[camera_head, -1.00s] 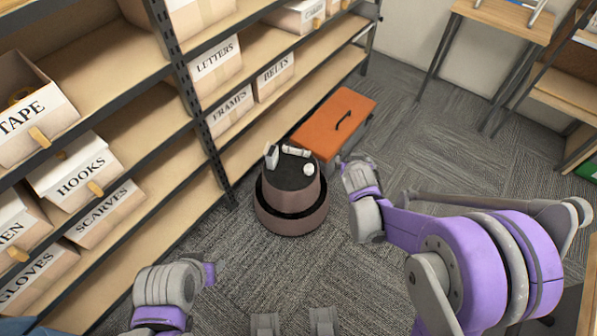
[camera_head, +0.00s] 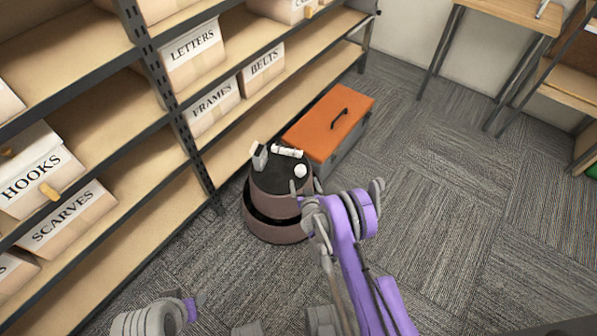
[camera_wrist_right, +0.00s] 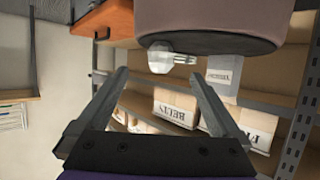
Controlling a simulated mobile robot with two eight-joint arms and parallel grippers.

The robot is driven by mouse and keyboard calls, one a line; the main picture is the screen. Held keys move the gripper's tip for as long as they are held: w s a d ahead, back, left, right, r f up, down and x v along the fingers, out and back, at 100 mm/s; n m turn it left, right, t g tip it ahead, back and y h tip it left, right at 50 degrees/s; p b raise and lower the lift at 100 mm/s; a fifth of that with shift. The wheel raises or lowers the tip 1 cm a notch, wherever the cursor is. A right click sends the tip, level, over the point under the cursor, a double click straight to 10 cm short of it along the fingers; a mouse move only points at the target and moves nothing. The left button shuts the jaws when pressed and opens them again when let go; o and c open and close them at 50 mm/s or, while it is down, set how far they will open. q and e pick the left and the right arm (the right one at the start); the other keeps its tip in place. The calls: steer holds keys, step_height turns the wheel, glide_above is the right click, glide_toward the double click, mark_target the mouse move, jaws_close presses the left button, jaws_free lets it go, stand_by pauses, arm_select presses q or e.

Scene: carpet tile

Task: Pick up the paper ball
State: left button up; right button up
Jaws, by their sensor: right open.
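The paper ball (camera_head: 300,171) is a small white lump on the dark top of a round brown stool-like stand (camera_head: 275,206). It lies near the right edge of that top. In the right wrist view, which looks upside down, the ball (camera_wrist_right: 159,57) shows beyond the space between the fingers. My right gripper (camera_head: 301,187) is open and empty, just in front of the ball and close to the stand's rim. In the wrist view its two fingers (camera_wrist_right: 160,88) are spread apart. Part of my left arm shows at the bottom left, but I see no left fingers.
A white tube-like item (camera_head: 286,152) and a grey upright item (camera_head: 260,157) share the stand's top. An orange-lidded box (camera_head: 328,122) stands right behind it. Shelves with labelled boxes (camera_head: 194,53) line the left. Carpet (camera_head: 440,210) is clear to the right.

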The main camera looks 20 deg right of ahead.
mark_target(301, 173)
steer(key=x, duration=0.2)
steer(key=b+x, duration=0.1)
steer(key=x, duration=0.5)
steer(key=shift+w+r+b, duration=0.1)
steer(key=shift+r+b, duration=0.2)
steer(key=shift+b, duration=0.1)
steer(key=shift+c, duration=0.2)
steer(key=shift+a, duration=0.1)
steer(key=c, duration=1.4)
